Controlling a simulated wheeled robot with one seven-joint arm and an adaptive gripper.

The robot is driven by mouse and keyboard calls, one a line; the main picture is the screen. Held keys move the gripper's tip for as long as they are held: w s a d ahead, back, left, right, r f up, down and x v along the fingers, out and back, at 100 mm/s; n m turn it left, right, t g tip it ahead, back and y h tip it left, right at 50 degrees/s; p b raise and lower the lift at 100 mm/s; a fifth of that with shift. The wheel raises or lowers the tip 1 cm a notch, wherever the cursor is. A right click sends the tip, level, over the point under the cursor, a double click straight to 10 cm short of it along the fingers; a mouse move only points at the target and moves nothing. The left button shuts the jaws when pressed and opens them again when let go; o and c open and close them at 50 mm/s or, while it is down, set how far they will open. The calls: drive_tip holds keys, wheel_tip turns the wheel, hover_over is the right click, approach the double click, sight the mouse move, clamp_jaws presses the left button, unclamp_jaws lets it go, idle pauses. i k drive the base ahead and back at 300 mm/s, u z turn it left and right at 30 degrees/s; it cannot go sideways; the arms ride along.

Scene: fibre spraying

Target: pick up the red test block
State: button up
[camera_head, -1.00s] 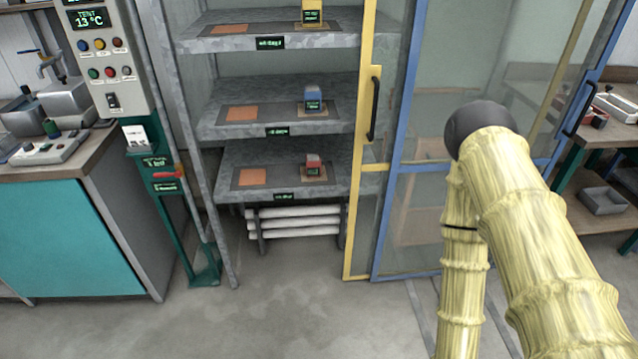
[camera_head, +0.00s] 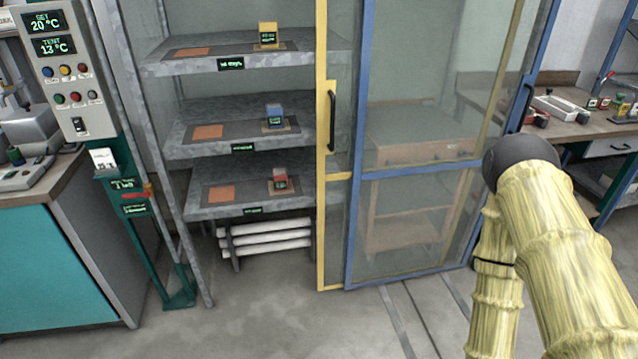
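The red test block (camera_head: 280,178) is small, with a dark label on its front. It sits on the right part of the lowest shelf (camera_head: 230,209), on a brown pad. An orange square (camera_head: 221,193) lies left of it on the same shelf. My arm, in a pale yellow sleeve with a dark rounded joint, shows at the right, well away from the block. My gripper is not in view.
A blue block (camera_head: 274,114) and a yellow block (camera_head: 268,31) sit on the shelves above. A yellow-framed door edge (camera_head: 322,150) with a black handle and a blue-framed glass door (camera_head: 410,173) stand right of the shelves. A control post (camera_head: 67,75) stands left. Bare floor (camera_head: 260,320) lies in front.

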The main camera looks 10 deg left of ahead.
sight(280, 173)
drive_tip(key=z, duration=0.05)
drive_tip(key=i, duration=0.85)
drive_tip(key=u, duration=0.75)
